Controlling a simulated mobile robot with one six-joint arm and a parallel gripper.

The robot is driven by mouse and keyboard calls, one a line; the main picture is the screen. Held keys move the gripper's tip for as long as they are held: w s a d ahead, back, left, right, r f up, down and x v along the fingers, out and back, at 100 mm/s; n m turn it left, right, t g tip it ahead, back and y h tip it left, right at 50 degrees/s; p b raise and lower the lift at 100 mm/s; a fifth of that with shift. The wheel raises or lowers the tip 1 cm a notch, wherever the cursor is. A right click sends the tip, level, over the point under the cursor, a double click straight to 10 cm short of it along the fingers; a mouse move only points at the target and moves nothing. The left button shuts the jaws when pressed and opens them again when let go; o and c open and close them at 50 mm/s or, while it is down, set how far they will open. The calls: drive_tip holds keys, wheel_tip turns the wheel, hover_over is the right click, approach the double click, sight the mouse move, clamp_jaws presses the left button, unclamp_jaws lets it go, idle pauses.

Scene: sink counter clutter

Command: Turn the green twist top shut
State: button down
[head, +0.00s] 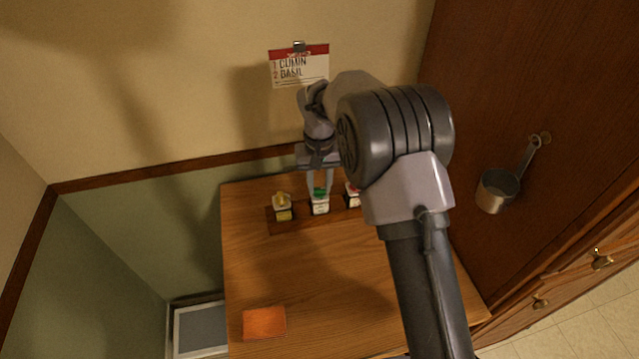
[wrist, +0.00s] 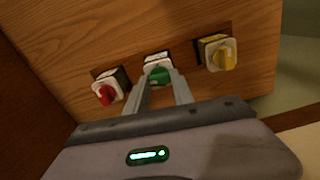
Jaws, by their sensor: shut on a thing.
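The green twist top (wrist: 159,75) sits on the middle jar (head: 320,207) of a row of three, and also shows in the head view (head: 320,191). My gripper (wrist: 160,80) reaches down from above and is shut on the green twist top, one finger on each side. In the head view my gripper (head: 320,187) stands at the middle jar. The fingers hide part of the top, and I cannot tell how far it is turned.
A jar with a yellow top (head: 282,200) stands left of the middle jar in the head view; one with a red top (head: 353,195) stands right. All sit in a dark wooden rack (head: 300,223). A card (head: 299,67) hangs behind.

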drive_tip(key=m, duration=0.4)
drive_tip(key=shift+b, duration=0.3)
drive_tip(key=m, duration=0.4)
drive_tip(key=shift+b, duration=0.3)
drive_tip(key=m+b, duration=0.1)
drive_tip(key=m, duration=0.3)
drive_tip(key=shift+m, duration=0.3)
drive_tip(key=shift+m+b, duration=0.45)
drive_tip(key=shift+m, duration=1.35)
drive_tip(key=c, duration=1.1)
unclamp_jaws()
drive_tip(key=shift+o, duration=0.2)
drive_tip(key=shift+r, duration=0.1)
